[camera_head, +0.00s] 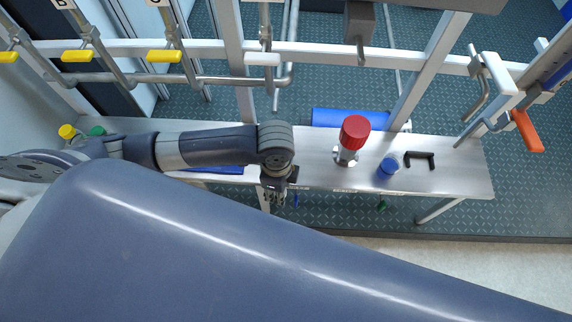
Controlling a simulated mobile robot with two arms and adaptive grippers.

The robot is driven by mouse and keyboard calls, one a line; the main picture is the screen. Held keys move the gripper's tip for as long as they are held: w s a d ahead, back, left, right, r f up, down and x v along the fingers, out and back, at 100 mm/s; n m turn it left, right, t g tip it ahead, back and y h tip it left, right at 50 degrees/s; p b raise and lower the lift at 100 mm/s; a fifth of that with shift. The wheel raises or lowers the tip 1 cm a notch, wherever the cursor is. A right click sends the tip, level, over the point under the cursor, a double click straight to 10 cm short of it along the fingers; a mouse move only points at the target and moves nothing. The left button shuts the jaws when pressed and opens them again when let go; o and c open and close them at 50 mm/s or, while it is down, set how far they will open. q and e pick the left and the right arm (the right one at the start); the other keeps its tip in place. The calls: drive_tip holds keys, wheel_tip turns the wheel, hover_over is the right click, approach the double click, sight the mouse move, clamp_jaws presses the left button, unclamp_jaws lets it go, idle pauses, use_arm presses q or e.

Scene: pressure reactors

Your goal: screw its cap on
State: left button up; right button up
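A red cap (355,131) sits on top of a pale metallic fitting (345,157) that stands on the steel bench. A small container with a blue top (387,168) stands to its right. I cannot tell which of these the task's cap belongs to, or whether either cap is tight. My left gripper (279,200) points down at the bench's front edge, left of the red cap and apart from it. Its fingers are small and dark, so I cannot tell whether they are open or hold anything. My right gripper is not in view.
The steel bench (457,182) also bears a black U-shaped handle (419,160), a yellow-topped item (67,131) and a green-topped one (96,131) at far left. Frame posts and pipes with yellow handles (164,56) rise behind. The bench's right end is clear.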

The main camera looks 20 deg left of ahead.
use_arm(q)
drive_tip(key=shift+s+d+r, duration=0.1)
drive_tip(key=shift+s+r, duration=0.05)
drive_tip(key=shift+s, duration=1.9)
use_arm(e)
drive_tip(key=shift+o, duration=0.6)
